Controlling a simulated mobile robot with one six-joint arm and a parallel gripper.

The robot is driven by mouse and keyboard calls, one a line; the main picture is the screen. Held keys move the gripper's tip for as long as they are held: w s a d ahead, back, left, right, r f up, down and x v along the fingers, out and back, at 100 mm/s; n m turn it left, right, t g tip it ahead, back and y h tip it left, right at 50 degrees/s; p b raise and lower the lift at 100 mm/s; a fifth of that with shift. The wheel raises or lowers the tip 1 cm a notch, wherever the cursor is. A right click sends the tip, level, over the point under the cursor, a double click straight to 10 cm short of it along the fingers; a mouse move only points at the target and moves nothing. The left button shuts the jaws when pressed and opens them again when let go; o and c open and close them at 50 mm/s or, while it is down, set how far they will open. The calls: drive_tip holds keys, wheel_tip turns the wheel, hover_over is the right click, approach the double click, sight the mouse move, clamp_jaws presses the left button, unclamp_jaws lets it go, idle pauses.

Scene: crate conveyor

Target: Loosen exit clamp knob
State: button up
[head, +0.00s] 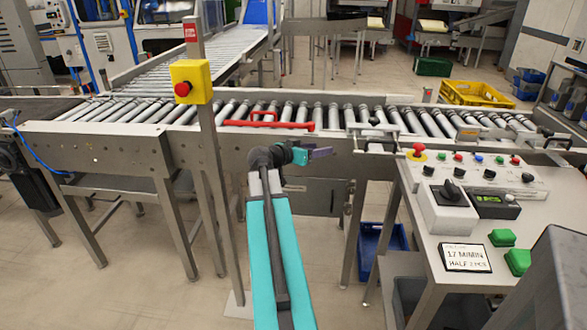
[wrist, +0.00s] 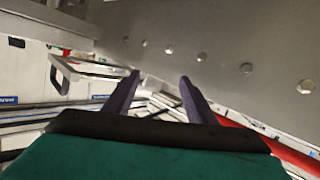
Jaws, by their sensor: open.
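My gripper (head: 318,153) is in front of the roller conveyor's near side frame, just below the rail top, with its purple fingers pointing right. In the wrist view my gripper (wrist: 159,84) is open, with nothing between its two fingers. A small dark knob (head: 374,121) stands on a bracket over the rollers, right of my gripper and apart from it. A black handle-like part (head: 556,140) sits at the conveyor's right end. I cannot tell which of these is the exit clamp knob. The wrist view does not clearly show a knob.
A red bar (head: 268,125) lies along the conveyor's near edge. A yellow box with a red button (head: 191,82) stands on a post at left. A control desk (head: 470,185) fills the right. In the wrist view, a bolted metal plate (wrist: 240,45) is close by.

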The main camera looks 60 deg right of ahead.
drive_tip(key=w+a+f+n+t+y+p, duration=0.1)
drive_tip(key=w+a+f+n, duration=0.1)
drive_tip(key=w+a+f, duration=0.4)
drive_tip(key=shift+w+f+t+p, duration=0.3)
drive_tip(key=shift+w+f, duration=0.15)
drive_tip(key=shift+f, duration=0.2)
idle(0.3)
